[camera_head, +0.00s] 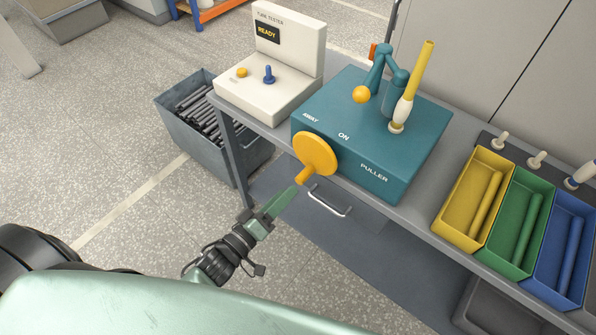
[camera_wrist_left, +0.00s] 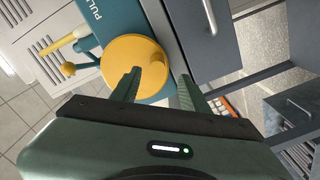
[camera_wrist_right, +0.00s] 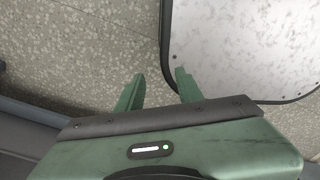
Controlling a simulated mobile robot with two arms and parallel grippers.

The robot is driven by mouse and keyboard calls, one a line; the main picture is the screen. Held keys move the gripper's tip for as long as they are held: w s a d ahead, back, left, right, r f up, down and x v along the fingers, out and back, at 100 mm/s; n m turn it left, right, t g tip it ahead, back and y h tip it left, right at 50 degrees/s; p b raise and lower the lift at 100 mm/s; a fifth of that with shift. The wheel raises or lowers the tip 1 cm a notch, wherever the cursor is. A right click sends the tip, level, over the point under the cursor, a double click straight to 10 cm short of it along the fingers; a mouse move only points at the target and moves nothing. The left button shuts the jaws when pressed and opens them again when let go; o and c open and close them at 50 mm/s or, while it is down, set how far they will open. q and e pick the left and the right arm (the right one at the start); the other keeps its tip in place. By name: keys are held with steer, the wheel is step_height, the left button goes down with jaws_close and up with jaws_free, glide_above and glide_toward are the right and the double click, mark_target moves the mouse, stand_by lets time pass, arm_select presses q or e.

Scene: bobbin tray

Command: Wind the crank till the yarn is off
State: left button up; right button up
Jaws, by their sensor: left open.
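The teal puller box (camera_head: 372,145) stands on the bench, marked "PULLER" and "ON". Its yellow crank disc (camera_head: 319,152) is on the front-left side, with a short orange handle (camera_head: 305,174) pointing toward me. On top, a yellow tube (camera_head: 421,68) stands tilted in a cream holder (camera_head: 402,110), beside a jointed teal arm (camera_head: 384,72) with a yellow ball. I cannot make out separate yarn. My left gripper (camera_head: 291,197) is open just below the handle; in the left wrist view the disc (camera_wrist_left: 135,66) lies beyond its fingers. My right gripper (camera_wrist_right: 157,88) is open and empty over the floor.
A white tube tester (camera_head: 275,60) reading "READY" stands left of the puller. Yellow (camera_head: 455,228), green (camera_head: 505,252) and blue (camera_head: 548,284) trays hold tubes at right. A grey bin (camera_head: 220,140) of dark rods stands on the floor. A drawer handle (camera_head: 328,203) sits below the crank.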

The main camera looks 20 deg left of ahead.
mark_target(303, 177)
arm_select(q)
steer(key=p+x, duration=0.1)
steer(key=x, duration=0.6)
steer(key=shift+d+r, duration=0.1)
steer(key=shift+r, duration=0.05)
steer(key=shift+w, duration=0.2)
steer(key=shift+w+d, duration=0.15)
steer(key=shift+c, duration=0.7)
jaws_close()
arm_select(e)
steer(key=shift+s+d+r, duration=0.3)
steer(key=shift+d+r, duration=0.1)
steer(key=shift+d, duration=0.1)
